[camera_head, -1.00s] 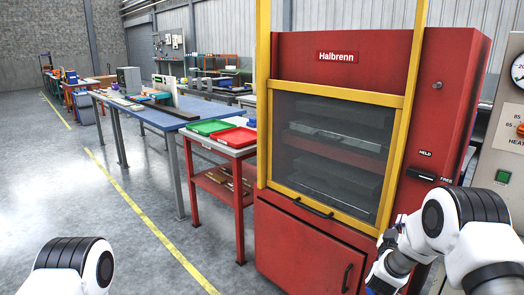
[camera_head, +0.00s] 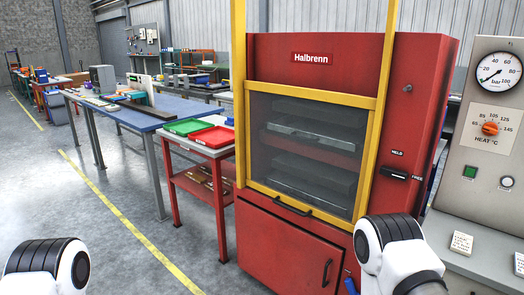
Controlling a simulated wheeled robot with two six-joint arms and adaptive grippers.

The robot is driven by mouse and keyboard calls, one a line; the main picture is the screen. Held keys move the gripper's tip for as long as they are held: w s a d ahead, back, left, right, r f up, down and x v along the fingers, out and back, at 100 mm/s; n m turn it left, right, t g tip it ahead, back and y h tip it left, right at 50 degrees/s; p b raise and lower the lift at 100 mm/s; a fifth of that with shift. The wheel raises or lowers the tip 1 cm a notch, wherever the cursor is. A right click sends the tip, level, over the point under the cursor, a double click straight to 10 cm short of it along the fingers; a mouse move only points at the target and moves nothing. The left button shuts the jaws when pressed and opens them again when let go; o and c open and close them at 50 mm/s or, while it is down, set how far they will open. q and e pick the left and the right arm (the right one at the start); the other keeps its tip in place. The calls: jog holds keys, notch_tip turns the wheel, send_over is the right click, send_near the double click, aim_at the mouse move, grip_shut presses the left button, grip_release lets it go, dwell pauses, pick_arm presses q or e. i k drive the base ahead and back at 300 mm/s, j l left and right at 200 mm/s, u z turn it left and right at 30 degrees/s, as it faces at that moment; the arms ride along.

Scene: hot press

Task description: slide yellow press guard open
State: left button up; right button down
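The yellow press guard (camera_head: 314,97) is a yellow-framed, dark see-through panel on the front of the red Halbrenn press (camera_head: 277,53). It is down, covering the opening, and the dark platens show through it. A black bar handle (camera_head: 293,207) sits at its lower edge. A black lever (camera_head: 395,173) on the press's right side lies nearly level between the HELD and FREE labels, its end by FREE. My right arm is at the lower right, below the guard. Only a small blue and dark bit of my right gripper (camera_head: 350,284) shows at the bottom edge, its fingers hidden. My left gripper is out of view.
A red table (camera_head: 219,165) with a green tray (camera_head: 188,127) and a red tray (camera_head: 215,137) stands left of the press. A grey control panel (camera_head: 463,150) with a gauge and dial is at the right. The floor in front at left is clear.

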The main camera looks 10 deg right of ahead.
aim_at(357, 100)
jog(key=i+z, duration=1)
jog(key=i+j, duration=0.05)
